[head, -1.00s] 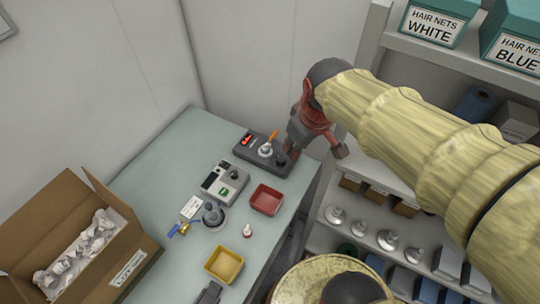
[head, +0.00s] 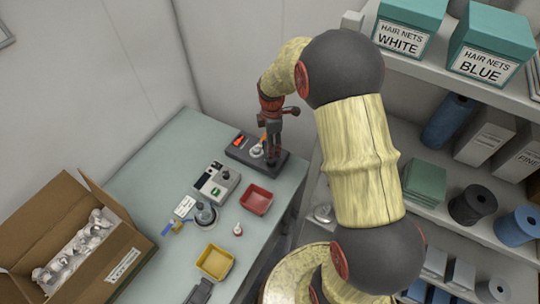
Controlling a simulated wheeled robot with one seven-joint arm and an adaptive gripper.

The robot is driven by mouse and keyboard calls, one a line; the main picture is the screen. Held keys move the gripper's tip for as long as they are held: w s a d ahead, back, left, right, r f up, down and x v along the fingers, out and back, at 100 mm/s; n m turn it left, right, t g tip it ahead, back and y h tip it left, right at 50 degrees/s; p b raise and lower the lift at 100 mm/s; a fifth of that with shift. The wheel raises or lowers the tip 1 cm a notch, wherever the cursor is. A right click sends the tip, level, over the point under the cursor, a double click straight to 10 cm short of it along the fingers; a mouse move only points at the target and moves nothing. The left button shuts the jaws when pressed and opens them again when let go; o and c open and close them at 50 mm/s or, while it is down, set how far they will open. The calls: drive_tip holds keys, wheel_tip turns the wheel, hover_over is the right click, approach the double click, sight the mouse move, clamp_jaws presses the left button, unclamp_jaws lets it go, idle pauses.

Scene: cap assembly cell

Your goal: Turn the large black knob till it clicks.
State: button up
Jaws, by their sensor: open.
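A dark grey device box (head: 239,152) sits at the far end of the table. It has a red lit display, a silver round part with an orange lever, and at its right end a black knob, largely hidden now by my gripper. My gripper (head: 273,157) points down over that right end, its fingers open. I cannot tell whether the fingers are around the knob or just above it. A smaller black knob (head: 225,175) stands on the light grey box (head: 213,187) with a green label.
A red tray (head: 257,200) and a yellow tray (head: 215,263) lie on the table (head: 165,160). A grey round fitting with a blue-handled valve (head: 205,214) and a small white-and-red piece (head: 238,230) are nearby. An open carton (head: 75,240) stands left; shelves (head: 430,70) stand right.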

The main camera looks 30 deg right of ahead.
sight(271, 161)
drive_tip(key=shift+f+b, duration=0.3)
drive_tip(key=shift+f, duration=3.7)
drive_tip(key=c, duration=0.3)
drive_tip(key=c, duration=0.7)
drive_tip(key=shift+c, duration=0.7)
